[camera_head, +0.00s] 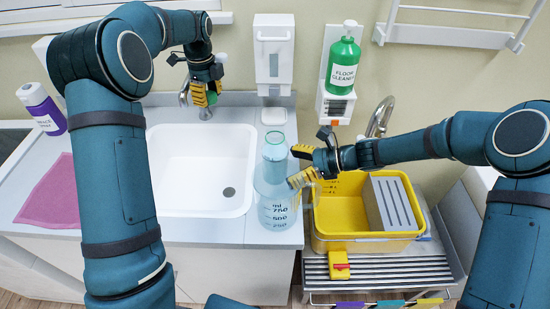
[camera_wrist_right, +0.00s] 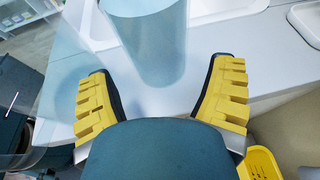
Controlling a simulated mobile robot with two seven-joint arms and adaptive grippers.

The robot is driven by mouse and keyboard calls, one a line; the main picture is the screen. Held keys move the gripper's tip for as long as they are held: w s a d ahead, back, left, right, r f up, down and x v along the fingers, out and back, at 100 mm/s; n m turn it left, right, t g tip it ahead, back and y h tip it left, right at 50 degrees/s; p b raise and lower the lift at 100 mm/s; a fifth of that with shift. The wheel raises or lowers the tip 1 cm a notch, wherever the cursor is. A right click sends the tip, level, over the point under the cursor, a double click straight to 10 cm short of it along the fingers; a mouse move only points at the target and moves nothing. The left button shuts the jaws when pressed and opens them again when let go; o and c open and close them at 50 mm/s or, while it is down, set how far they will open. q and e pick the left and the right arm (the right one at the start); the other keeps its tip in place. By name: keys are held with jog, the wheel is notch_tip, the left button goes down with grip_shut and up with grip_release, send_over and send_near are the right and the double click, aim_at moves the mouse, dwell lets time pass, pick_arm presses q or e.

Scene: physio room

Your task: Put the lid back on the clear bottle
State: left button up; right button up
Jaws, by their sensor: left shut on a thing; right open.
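My left gripper (camera_head: 207,96) is above the back of the sink, near the tap, well left of the bottle. It is shut on a small green thing, mostly hidden by the fingers, which looks like the lid (camera_head: 212,97). My right gripper (camera_head: 297,167) is open beside the bottle's right side. In the right wrist view the bottle (camera_wrist_right: 148,45) stands ahead between the spread fingers (camera_wrist_right: 160,100), not gripped.
A white sink (camera_head: 190,150) lies left of the bottle. A yellow bucket (camera_head: 340,215) stands right of it on a slatted rack. A green floor cleaner bottle (camera_head: 343,62) and a white dispenser (camera_head: 273,50) are at the wall. A purple bottle (camera_head: 42,108) and pink cloth (camera_head: 50,195) are at left.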

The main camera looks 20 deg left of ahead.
jog(key=b+x, duration=0.1)
jog(key=x, duration=0.4)
jog(key=shift+s+f, duration=0.1)
jog(key=shift+f, duration=0.1)
jog(key=shift+r, duration=0.1)
jog(key=c, duration=1)
